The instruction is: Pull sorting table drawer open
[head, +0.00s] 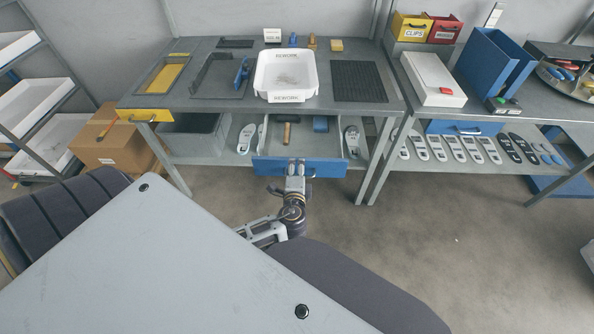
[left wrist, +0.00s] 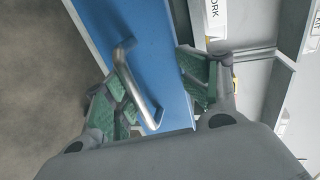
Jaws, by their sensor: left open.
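The sorting table (head: 225,97) has a blue-fronted drawer (head: 328,168) below its top, pulled out so that its inside shows. My left gripper (head: 297,168) is at the middle of the drawer front and hides the handle in the head view. In the left wrist view the metal handle (left wrist: 135,85) on the blue drawer front (left wrist: 145,30) lies between the two green-padded fingers of the left gripper (left wrist: 153,92). The fingers are open and apart from each other; contact with the handle is unclear. My right gripper is not in view.
A hammer (head: 287,131) and a blue item (head: 320,124) lie in the drawer. A white rework tray (head: 286,98) stands on the tabletop. A yellow-fronted drawer (head: 145,115) is at the left, above a cardboard box (head: 113,145). Floor right of the drawer is clear.

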